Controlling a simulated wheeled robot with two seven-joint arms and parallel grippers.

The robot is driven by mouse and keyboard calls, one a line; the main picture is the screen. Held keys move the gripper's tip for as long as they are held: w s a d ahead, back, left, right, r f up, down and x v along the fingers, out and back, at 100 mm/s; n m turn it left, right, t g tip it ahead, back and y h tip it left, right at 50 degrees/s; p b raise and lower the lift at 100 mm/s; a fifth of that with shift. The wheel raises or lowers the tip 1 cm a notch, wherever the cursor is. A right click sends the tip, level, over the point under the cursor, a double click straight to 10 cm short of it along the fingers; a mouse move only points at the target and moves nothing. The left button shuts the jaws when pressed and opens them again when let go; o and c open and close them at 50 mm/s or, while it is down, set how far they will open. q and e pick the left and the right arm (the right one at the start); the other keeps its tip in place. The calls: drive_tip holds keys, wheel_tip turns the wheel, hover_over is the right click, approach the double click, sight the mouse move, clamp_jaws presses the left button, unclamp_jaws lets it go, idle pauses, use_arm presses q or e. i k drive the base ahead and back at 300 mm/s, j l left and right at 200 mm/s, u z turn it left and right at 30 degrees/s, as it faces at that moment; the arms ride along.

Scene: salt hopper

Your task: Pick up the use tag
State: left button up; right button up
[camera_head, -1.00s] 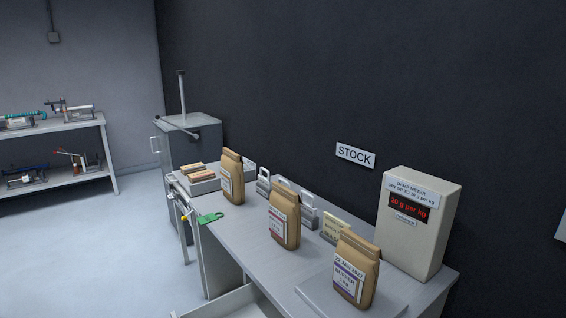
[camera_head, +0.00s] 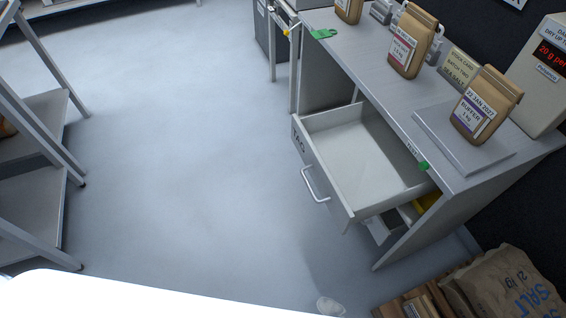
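A flat green tag (camera_head: 323,33) lies at the left end of the desk top, at its front edge. A second small green piece (camera_head: 424,165) sits at the desk's front edge near the right, above the drawer; I cannot tell whether it is a tag. No wording on either is readable, so I cannot tell which is the use tag. The drawer (camera_head: 322,180) under the desk is pulled open, and its front label seems to read TAG. Its visible floor is bare. Neither of my grippers is in view.
Brown paper bags (camera_head: 410,42) stand on the desk top (camera_head: 375,60), one on a flat plate (camera_head: 435,140). A stock card (camera_head: 461,67) and damp meter (camera_head: 545,75) stand behind. A salt sack (camera_head: 510,285) lies lower right. Open floor (camera_head: 200,150) lies left of the drawer.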

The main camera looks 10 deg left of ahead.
sight(323, 34)
drive_tip(key=z, duration=2.65)
drive_tip(key=u, duration=2.7)
drive_tip(key=i+j+z, duration=0.15)
drive_tip(key=z, duration=0.3)
drive_tip(key=i+j+z, duration=0.1)
drive_tip(key=z, duration=0.4)
drive_tip(key=j+z, duration=0.45)
drive_tip(key=i+l, duration=0.05)
